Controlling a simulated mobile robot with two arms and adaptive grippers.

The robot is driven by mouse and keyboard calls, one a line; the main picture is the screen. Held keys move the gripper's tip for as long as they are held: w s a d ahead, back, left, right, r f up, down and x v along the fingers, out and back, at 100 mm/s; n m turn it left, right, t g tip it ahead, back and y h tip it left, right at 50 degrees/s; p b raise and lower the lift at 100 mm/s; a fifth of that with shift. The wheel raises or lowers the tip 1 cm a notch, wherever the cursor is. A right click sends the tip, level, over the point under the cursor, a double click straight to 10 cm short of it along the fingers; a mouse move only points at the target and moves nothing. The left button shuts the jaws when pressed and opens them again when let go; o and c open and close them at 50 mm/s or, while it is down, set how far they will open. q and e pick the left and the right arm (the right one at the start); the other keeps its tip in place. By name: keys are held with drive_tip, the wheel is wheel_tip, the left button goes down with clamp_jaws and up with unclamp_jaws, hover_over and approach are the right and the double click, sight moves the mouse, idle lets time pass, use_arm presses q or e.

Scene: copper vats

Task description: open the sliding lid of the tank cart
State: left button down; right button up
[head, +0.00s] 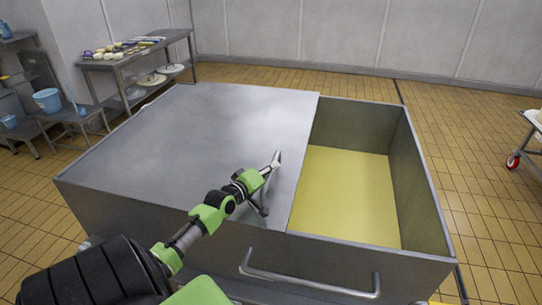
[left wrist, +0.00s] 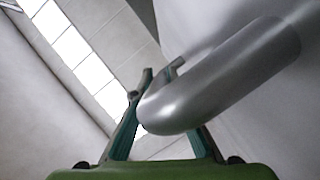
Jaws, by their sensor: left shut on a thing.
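The tank cart (head: 160,222) is a wide grey metal box in front of me. Its flat sliding lid (head: 210,125) covers the left and middle part. The right part is uncovered and shows a yellowish interior (head: 345,195). My left gripper (head: 268,178) is at the lid's top, near its right edge. In the left wrist view, my left gripper (left wrist: 160,105) is shut around a round metal handle bar (left wrist: 225,75). My right gripper is not in view.
A push bar (head: 310,284) runs along the cart's near side. A metal table (head: 135,58) with items stands at the back left, beside a blue bucket (head: 47,100). A wheeled cart (head: 530,135) is at the right edge. Tiled floor right of the tank is clear.

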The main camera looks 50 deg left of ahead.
use_arm(q)
drive_tip(key=c, duration=2)
unclamp_jaws()
drive_tip(key=shift+s, duration=0.15)
drive_tip(key=v, duration=1.1)
drive_tip(key=shift+s+r, duration=0.1)
drive_tip(key=shift+s, duration=0.2)
